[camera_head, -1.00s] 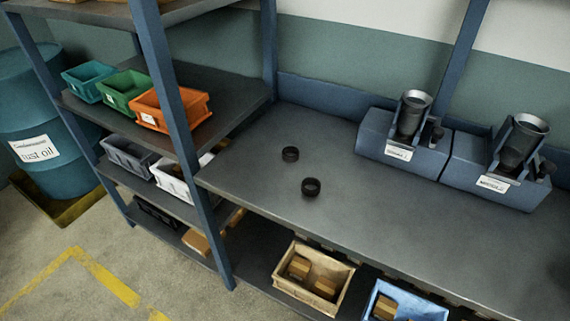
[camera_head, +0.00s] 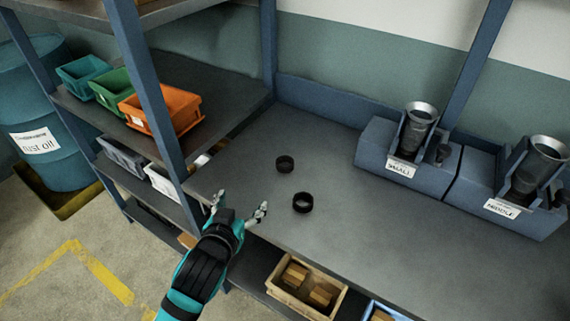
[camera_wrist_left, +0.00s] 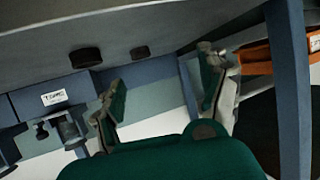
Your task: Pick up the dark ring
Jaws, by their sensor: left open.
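Two dark rings lie on the grey workbench (camera_head: 330,235) in the head view. The smaller, farther dark ring (camera_head: 285,164) is near the back left, and the larger, nearer dark ring (camera_head: 302,203) is in front and to its right. Both show in the left wrist view, one dark ring (camera_wrist_left: 86,57) and another dark ring (camera_wrist_left: 140,52). My left gripper (camera_head: 240,208) is open and empty at the bench's front left edge, to the left of the nearer ring and apart from it. My right gripper is not in view.
Two blue grinder units, labelled small (camera_head: 408,150) and middle (camera_head: 512,190), stand at the right back. The orange bin (camera_head: 160,108) sits on the shelf. The bench around the rings is clear.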

